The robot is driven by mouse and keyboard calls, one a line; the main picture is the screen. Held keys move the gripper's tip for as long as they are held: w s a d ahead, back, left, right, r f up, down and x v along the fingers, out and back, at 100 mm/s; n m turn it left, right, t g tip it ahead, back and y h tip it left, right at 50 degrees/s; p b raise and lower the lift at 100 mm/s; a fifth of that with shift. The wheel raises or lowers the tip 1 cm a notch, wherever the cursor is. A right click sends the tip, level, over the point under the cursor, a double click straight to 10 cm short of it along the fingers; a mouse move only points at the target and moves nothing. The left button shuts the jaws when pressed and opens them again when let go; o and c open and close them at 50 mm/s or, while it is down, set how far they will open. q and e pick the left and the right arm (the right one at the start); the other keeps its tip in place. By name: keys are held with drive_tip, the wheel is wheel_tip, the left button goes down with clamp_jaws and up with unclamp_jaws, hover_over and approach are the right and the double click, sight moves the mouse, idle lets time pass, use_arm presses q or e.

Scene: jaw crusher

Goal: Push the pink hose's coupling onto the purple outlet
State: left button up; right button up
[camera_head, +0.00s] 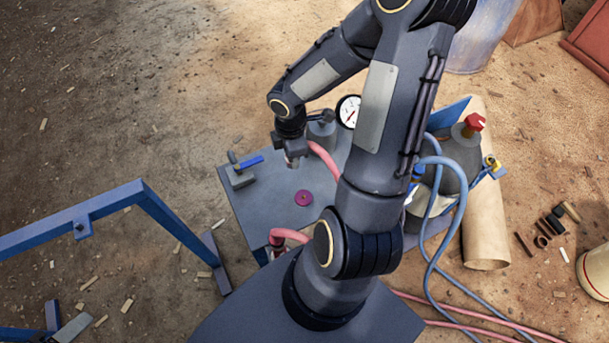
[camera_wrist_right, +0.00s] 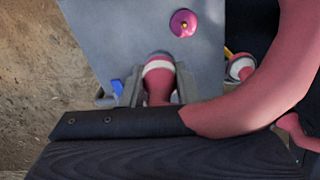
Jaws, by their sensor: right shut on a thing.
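The purple outlet (camera_head: 304,198) is a round disc with a small centre on the grey plate (camera_head: 262,205). It also shows at the top of the right wrist view (camera_wrist_right: 183,22). My right gripper (camera_head: 292,158) is shut on the pink hose's coupling (camera_wrist_right: 158,66), which has a pale ring, between its two fingers (camera_wrist_right: 158,88). The pink hose (camera_head: 325,158) bends away to the right and passes behind my arm. The coupling is apart from the outlet, to its lower left in the wrist view; its height above the plate is hard to tell. My left gripper is out of view.
A blue-handled valve (camera_head: 243,172) stands at the plate's left edge. A pressure gauge (camera_head: 348,111) is behind the gripper. Another pink hose (camera_head: 288,236) lies near the front. Blue hoses (camera_head: 437,205) hang at the right. A blue frame (camera_head: 110,203) stands at the left.

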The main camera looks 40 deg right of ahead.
drive_tip(key=w+a+r+m, duration=0.1)
drive_tip(key=w+a+m, duration=1)
drive_tip(key=m, duration=0.2)
drive_tip(key=shift+a, duration=0.2)
